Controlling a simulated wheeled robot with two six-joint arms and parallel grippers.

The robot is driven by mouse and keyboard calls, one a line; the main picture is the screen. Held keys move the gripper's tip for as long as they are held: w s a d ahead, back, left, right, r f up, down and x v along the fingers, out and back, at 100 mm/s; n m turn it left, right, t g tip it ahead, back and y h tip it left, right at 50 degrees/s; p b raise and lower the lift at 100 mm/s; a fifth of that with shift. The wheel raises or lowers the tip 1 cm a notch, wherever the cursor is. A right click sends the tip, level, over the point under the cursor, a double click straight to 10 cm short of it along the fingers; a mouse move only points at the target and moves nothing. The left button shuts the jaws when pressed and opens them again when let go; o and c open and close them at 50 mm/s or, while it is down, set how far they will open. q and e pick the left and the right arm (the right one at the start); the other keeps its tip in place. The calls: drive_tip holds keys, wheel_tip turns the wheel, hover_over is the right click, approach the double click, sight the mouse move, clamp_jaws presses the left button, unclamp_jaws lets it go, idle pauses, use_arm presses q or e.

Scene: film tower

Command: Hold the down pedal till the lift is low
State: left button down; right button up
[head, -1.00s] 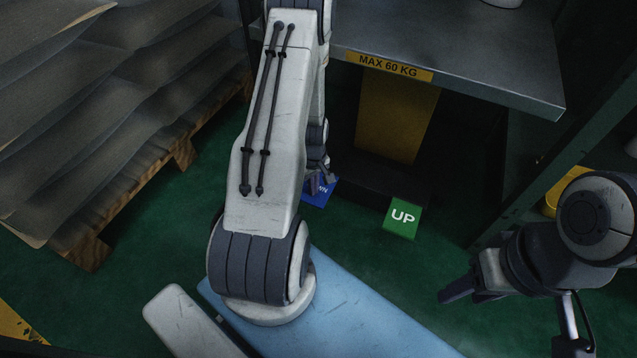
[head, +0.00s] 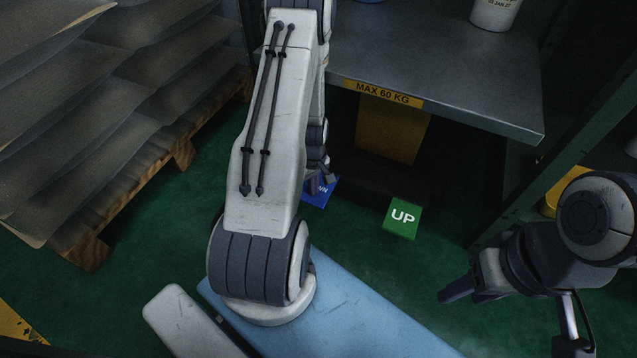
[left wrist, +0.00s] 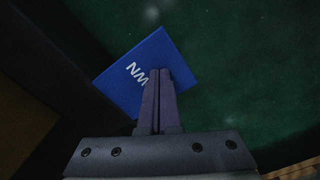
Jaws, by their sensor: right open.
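The lift's grey platform (head: 430,70) is at the top centre, with a yellow "MAX 60 KG" label on its front edge. The blue down pedal (head: 325,198) is on the floor below it, partly hidden by my left arm. My left gripper (head: 317,184) points down at this pedal. In the left wrist view, the left gripper's fingers (left wrist: 159,75) are together with nothing between them, and their tips overlap the blue pedal (left wrist: 118,85), covering part of its lettering. My right gripper (head: 445,297) is open and away from the pedals, at the lower right.
The green UP pedal (head: 403,230) is right of the blue one. A white tub (head: 494,14) stands on the platform. A pallet of stacked sacks (head: 90,110) fills the left side. Green floor is clear between the pallet and pedals.

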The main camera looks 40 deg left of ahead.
use_arm(q)
wheel_tip(320, 180, up, 6)
drive_tip(key=p, duration=0.6)
drive_tip(key=shift+r, duration=0.1)
drive_tip(key=shift+s, duration=0.1)
idle(0.5)
